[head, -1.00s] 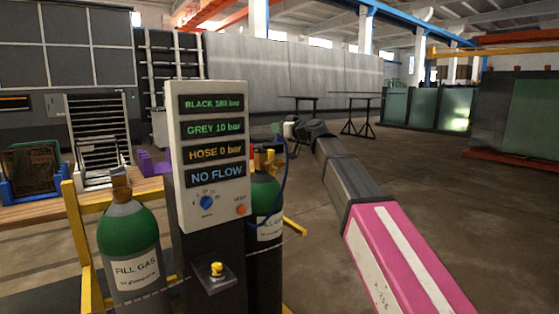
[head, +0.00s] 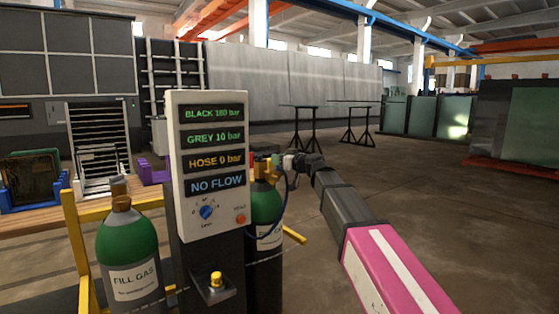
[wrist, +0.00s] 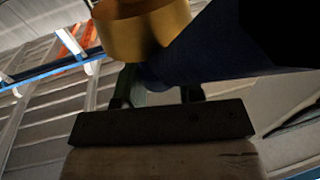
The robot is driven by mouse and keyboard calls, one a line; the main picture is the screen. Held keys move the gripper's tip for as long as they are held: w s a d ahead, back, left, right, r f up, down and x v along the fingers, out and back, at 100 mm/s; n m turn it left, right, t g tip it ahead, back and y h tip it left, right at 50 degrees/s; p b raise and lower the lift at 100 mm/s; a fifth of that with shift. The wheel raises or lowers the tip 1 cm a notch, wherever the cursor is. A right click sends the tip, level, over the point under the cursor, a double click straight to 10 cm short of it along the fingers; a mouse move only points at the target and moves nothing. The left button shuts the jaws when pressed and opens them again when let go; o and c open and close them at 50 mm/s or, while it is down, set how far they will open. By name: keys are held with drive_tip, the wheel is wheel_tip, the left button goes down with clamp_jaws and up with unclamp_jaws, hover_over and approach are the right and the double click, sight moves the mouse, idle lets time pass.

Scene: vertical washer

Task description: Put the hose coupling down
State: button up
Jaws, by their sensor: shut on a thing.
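My gripper (head: 290,162) is small in the head view, at the top right of the rear green gas cylinder (head: 267,205). In the wrist view my gripper (wrist: 158,92) shows as a dark bar with two short fingers, with a dark blue hose part (wrist: 205,50) across their tips. A brass-coloured round piece (wrist: 140,32) is close above the fingers; I cannot tell whether it belongs to the coupling or the cylinder valve. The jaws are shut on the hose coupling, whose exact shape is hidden. The blue hose (head: 285,205) hangs in a loop beside the rear cylinder.
A panel (head: 207,165) reads BLACK 180 bar, GREY 10 bar, HOSE 0 bar, NO FLOW. Below it is a bracket with a yellow fitting (head: 216,279). A FILL GAS cylinder (head: 128,245) stands front left beside a yellow frame (head: 75,245). The floor at right is open.

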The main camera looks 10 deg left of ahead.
drive_tip(key=shift+f, duration=0.1)
drive_tip(key=o, duration=0.9)
drive_tip(key=shift+s+d, duration=0.15)
drive_tip(key=shift+d, duration=0.1)
drive_tip(key=v, duration=1.1)
drive_tip(key=shift+s+d, duration=0.1)
drive_tip(key=shift+d, duration=0.1)
